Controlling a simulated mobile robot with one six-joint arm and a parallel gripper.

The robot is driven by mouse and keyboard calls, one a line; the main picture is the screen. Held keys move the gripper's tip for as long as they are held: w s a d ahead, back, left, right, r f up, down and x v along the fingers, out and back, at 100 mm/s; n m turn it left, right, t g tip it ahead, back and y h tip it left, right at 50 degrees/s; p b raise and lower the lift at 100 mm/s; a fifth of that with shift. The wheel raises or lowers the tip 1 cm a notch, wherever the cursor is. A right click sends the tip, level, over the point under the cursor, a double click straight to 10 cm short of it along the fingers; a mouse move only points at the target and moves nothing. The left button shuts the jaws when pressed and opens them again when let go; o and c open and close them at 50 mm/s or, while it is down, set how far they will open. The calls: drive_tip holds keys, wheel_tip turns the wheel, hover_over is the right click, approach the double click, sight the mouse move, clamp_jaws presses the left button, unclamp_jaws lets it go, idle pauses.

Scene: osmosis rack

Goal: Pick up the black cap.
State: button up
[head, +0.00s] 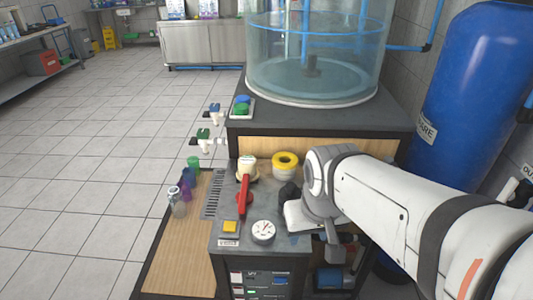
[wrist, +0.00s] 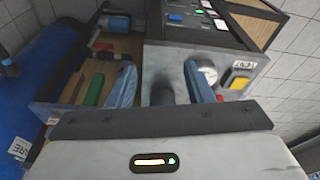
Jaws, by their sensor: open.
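A dark, rounded thing that looks like the black cap (head: 290,191) is on the grey console top, just left of my wrist in the head view. In the wrist view, a dark upright shape, probably the same cap (wrist: 162,94), shows between my two fingers, its lower part hidden by my gripper body. My gripper (wrist: 161,78) is open, with a finger on either side of that dark shape and a gap on both sides. In the head view, my arm hides much of the gripper, and I cannot tell the fingertip height there.
A round gauge (head: 263,231), a yellow button (head: 230,227), a red lever (head: 244,196) and a yellow ring-shaped roll (head: 285,163) crowd the console top. Small bottles (head: 178,208) stand on the wooden shelf at left. A clear tank (head: 315,60) stands behind.

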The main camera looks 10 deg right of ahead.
sight(291, 185)
drive_tip(key=o, duration=0.4)
drive_tip(key=shift+g, duration=0.5)
drive_tip(key=w+r+p, duration=0.1)
drive_tip(key=w, duration=0.1)
drive_tip(key=w+r+p, duration=0.1)
drive_tip(key=w, duration=0.1)
drive_tip(key=w+d+r+p, duration=0.1)
drive_tip(key=w+r, duration=0.1)
drive_tip(key=shift+w+p, duration=0.15)
drive_tip(key=shift+p, duration=0.2)
drive_tip(key=o, duration=0.3)
drive_tip(key=shift+g, duration=0.8)
drive_tip(key=w+p, duration=0.1)
drive_tip(key=w, duration=0.2)
drive_tip(key=w+p, duration=0.2)
drive_tip(key=w, duration=0.1)
drive_tip(key=w+p, duration=0.1)
drive_tip(key=w, duration=0.3)
drive_tip(key=shift+w+d+r, duration=0.1)
drive_tip(key=shift+d+r, duration=0.1)
drive_tip(key=shift+r, duration=0.15)
drive_tip(key=shift+w+f, duration=0.2)
drive_tip(key=shift+w, duration=0.1)
drive_tip(key=shift+f+p, duration=0.3)
drive_tip(key=shift+a+f+p, duration=0.2)
drive_tip(key=shift+f+p, duration=0.15)
drive_tip(key=shift+f, duration=1.45)
drive_tip(key=shift+a+f+p, duration=0.2)
drive_tip(key=shift+f+p, duration=0.15)
drive_tip(key=shift+f, duration=1.4)
